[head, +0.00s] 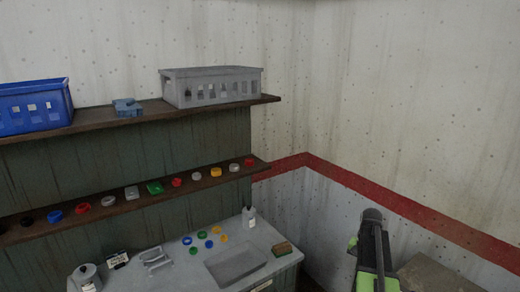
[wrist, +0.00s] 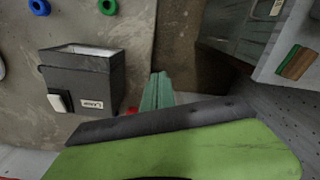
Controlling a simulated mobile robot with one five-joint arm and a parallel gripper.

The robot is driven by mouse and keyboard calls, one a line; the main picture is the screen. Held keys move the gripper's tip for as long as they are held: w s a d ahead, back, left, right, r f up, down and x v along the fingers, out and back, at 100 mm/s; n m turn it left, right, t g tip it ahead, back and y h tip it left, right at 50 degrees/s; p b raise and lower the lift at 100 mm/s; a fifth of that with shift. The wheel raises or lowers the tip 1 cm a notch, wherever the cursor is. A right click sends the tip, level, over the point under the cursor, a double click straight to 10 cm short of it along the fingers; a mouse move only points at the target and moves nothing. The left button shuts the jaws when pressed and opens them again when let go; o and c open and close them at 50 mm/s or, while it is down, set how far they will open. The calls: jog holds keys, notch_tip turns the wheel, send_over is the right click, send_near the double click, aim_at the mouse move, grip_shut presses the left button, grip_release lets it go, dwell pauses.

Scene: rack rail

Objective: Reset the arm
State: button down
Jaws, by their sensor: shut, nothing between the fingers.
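In the wrist view, my gripper (wrist: 157,92) shows as narrow greenish fingers closed together, with nothing held. A broad green panel and a dark bar, parts of my own arm, fill the bottom of that view. In the head view, my arm (head: 373,250) stands folded at the bottom right, dark with green parts. It is to the right of the grey counter (head: 190,250) and apart from it. I cannot make out the fingertips in the head view.
Two wall shelves hold a blue crate (head: 36,105), a grey crate (head: 212,87) and a row of small coloured rings. Coloured rings and a white bottle (head: 249,217) stand on the counter. A dark box (wrist: 85,78) is left of the fingers in the wrist view.

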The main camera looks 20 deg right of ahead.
jog(key=w+a+f+n+b, duration=0.2)
jog(key=w+a, duration=0.1)
jog(key=a, duration=0.9)
jog(key=w+a+f+n+b, duration=0.2)
jog(key=a+f+n, duration=0.1)
jog(key=a, duration=0.8)
jog(key=s+a+f+n+b, duration=0.1)
jog(key=s+a+n, duration=0.1)
jog(key=a, duration=0.6)
jog(key=s+a+f+n+b, duration=0.1)
jog(key=s+a+n, duration=0.2)
jog(key=a, duration=0.6)
jog(key=shift+s, duration=0.7)
